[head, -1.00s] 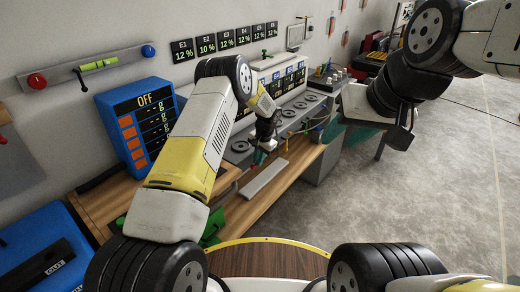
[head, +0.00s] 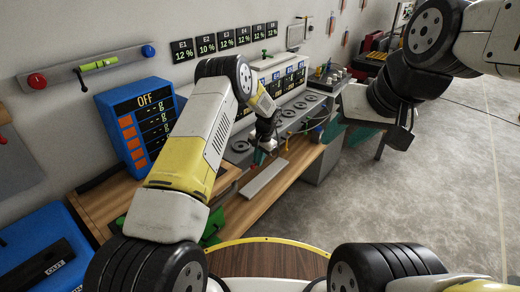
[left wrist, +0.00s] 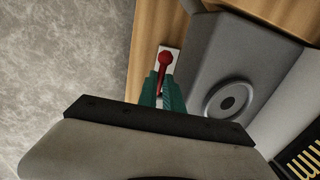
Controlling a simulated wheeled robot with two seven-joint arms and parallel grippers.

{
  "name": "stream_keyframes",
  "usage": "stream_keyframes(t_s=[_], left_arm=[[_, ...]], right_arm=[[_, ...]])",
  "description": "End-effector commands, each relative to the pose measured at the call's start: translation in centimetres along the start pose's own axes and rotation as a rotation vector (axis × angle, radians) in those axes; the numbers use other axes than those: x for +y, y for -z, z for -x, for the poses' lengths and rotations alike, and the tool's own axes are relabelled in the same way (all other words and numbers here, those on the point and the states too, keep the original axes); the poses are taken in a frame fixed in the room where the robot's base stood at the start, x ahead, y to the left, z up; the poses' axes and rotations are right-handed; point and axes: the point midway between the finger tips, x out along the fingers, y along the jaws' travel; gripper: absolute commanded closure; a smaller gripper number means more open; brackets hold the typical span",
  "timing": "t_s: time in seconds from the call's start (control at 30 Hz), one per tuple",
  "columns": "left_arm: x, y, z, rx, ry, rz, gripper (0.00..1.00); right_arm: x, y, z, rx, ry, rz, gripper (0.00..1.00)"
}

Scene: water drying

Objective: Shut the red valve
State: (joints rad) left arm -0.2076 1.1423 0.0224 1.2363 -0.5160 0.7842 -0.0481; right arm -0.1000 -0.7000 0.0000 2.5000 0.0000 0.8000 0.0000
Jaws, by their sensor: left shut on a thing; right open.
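The red valve handle (left wrist: 165,58) is a lever with a round knob, on a pale plate at the wooden bench edge in the left wrist view. My left gripper (left wrist: 161,92) has its teal fingers around the lever's shaft and is shut on it, with the knob showing beyond the fingertips. In the head view my left gripper (head: 262,153) is low at the bench front, and the handle is too small to make out there. My right gripper (head: 354,132) is open and empty, off to the right above the floor. The valve's body is mostly hidden.
A grey unit with round dials (head: 265,135) stands on the wooden bench (head: 262,208) close to the left gripper. A blue display box (head: 135,120) reads OFF. Small percentage displays (head: 228,40) hang on the wall. The floor (head: 410,205) at right is clear.

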Motion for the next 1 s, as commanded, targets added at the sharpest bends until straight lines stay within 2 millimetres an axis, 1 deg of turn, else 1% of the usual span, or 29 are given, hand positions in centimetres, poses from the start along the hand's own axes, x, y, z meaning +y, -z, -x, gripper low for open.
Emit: stream_keyframes(t_s=[0.57, 0.77, 1.0], left_arm=[[-0.1, -0.2, 0.0, 0.026, 0.001, 0.005, 1.0], [0.0, -0.5, -0.3, 0.121, 0.0, 0.024, 1.0], [0.2, -0.8, -1.0, 0.296, 0.0, 0.058, 1.0]], right_arm=[[0.0, 0.0, 0.0, 0.0, 0.0, 0.0, 0.58], [0.0, 0.0, 0.0, 0.0, 0.0, 0.0, 0.58], [0.0, 0.0, 0.0, 0.0, 0.0, 0.0, 0.58]])
